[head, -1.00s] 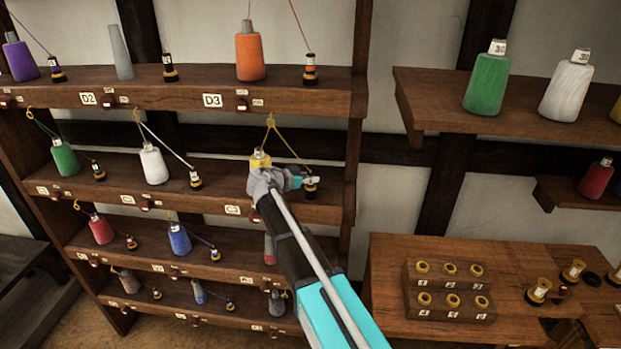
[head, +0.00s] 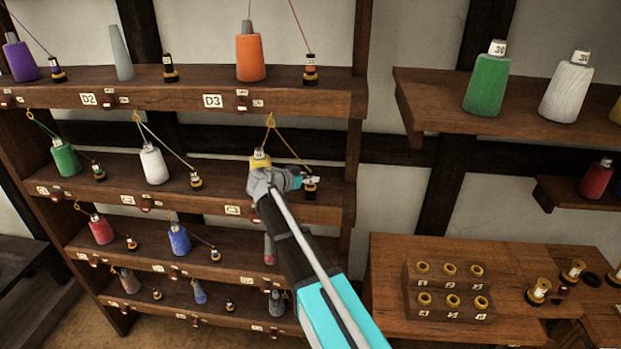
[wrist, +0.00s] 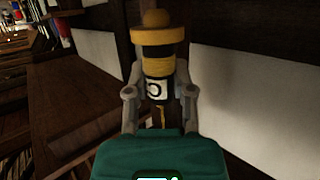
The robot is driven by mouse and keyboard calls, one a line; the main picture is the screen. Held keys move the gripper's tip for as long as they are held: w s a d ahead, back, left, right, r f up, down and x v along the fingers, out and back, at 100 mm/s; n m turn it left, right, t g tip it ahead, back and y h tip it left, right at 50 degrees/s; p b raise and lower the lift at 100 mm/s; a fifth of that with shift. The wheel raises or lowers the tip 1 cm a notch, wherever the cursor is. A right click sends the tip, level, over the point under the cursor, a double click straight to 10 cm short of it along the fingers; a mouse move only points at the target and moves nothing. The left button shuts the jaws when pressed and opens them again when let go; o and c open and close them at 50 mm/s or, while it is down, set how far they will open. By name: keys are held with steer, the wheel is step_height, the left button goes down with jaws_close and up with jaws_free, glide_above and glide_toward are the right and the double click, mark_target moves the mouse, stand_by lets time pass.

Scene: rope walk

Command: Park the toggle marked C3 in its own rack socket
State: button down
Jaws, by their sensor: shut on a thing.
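The held toggle (wrist: 158,60) has a yellow flanged top with a round knob, a black band, and a white label with a dark letter like a C; any digit is not readable. My gripper (wrist: 158,92) is shut on it, one finger on each side. In the head view my gripper (head: 304,182) is at the right end of the shelf labelled C3 (head: 232,210), with the toggle's dark lower part (head: 310,191) close to the shelf top. I cannot tell whether it sits in a socket. A yellow cord (head: 290,146) runs down to it.
A yellow cone (head: 259,158), partly hidden by my gripper, stands just left. An orange cone (head: 250,55) and a toggle (head: 310,73) stand on the shelf above. The rack's right post (head: 350,150) is close. A block with yellow rings (head: 408,290) sits on the right bench.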

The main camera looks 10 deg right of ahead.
steer(key=shift+f+b, duration=0.75)
stand_by(0.3)
steer(key=c, duration=0.8)
jaws_free()
steer(key=shift+o, duration=0.2)
steer(key=shift+a, duration=0.1)
steer(key=p+v, duration=0.3)
steer(key=v, duration=0.8)
stand_by(0.8)
